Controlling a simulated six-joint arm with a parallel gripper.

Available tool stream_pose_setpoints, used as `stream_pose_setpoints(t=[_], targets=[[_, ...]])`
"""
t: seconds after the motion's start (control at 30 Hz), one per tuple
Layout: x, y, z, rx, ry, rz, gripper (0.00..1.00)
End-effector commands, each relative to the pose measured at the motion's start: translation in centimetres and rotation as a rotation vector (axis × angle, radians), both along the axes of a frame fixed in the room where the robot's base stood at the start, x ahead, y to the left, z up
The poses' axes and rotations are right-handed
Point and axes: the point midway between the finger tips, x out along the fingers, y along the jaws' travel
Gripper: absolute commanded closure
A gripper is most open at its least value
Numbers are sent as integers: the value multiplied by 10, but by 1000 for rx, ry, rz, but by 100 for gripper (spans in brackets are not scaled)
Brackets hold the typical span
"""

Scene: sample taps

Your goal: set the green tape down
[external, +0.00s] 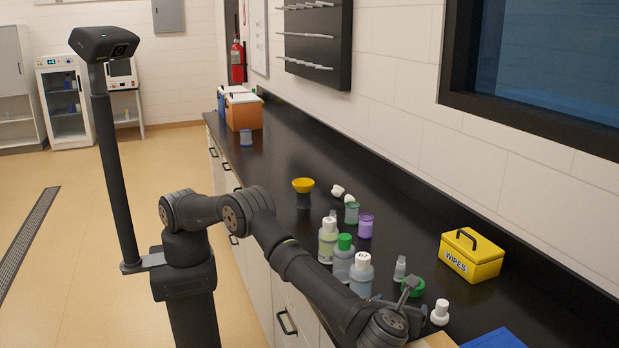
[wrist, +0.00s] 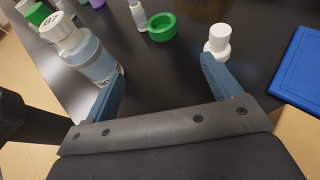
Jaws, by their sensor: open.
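The green tape (wrist: 162,26) is a thick green ring. It lies flat on the black bench, beyond my fingertips in the wrist view. In the external view the green tape (external: 417,287) is partly hidden behind my gripper. My gripper (wrist: 163,72) is open, with nothing between its two blue fingers. The tape is apart from both fingers.
A white-capped bottle (wrist: 92,58) stands close to the left finger. A small white stoppered piece (wrist: 218,42) is just beyond the right fingertip. A blue flat item (wrist: 300,65) lies at right. A yellow wipes box (external: 472,258) and several bottles stand on the bench.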

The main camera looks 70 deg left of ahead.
Motion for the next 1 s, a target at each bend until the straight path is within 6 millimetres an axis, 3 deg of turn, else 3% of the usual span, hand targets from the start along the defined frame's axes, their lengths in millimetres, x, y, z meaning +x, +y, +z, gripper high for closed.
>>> stream_pose_setpoints(t=[0.5, 1.0], targets=[[65, 66, -37, 4, 0, 3, 16], [99, 93, -53, 2, -2, 3, 16]])
